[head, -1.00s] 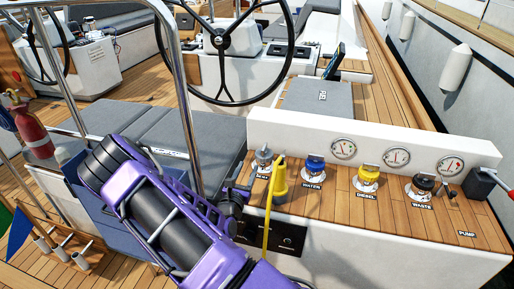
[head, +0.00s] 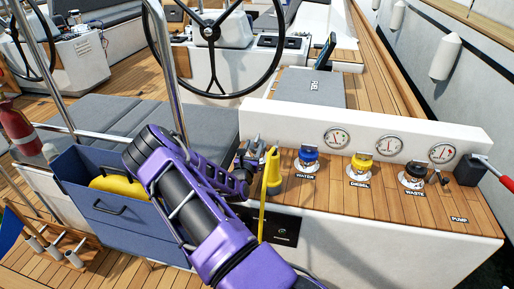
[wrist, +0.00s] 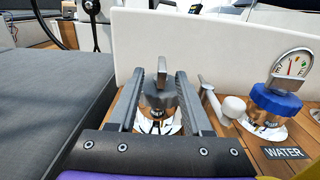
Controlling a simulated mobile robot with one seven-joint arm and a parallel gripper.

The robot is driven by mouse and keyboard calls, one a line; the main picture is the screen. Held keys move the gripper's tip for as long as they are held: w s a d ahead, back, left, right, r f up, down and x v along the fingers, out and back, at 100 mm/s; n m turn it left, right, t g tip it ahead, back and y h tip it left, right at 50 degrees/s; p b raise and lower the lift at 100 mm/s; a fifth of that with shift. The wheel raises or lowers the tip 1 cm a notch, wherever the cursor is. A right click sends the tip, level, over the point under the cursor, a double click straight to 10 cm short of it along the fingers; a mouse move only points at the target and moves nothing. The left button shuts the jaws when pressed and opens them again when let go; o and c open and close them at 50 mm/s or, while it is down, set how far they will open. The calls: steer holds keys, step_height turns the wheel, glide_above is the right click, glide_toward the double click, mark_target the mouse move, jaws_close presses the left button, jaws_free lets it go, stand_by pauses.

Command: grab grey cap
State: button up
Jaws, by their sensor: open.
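The grey cap (wrist: 160,98) sits on its round metal deck plate in the wrist view, with an upright grip on top. The fingers of my gripper (wrist: 161,80) are open, one on each side of the cap; I cannot tell whether either touches it. In the head view my gripper (head: 250,154) is over the left end of the wooden panel and largely hides the grey cap and its label.
Right of the gripper stand a yellow handle (head: 273,172) with a hanging yellow strap, the blue water cap (head: 308,155), the yellow diesel cap (head: 361,162) and the black waste cap (head: 413,172). A white gauge wall (head: 290,119) rises behind. A blue drawer (head: 110,212) stands left of my arm.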

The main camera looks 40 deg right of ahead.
steer(key=x, duration=0.4)
steer(key=shift+w+d+f, duration=0.1)
steer(key=shift+d+f, duration=0.2)
steer(key=shift+c, duration=0.2)
jaws_close()
stand_by(1.0)
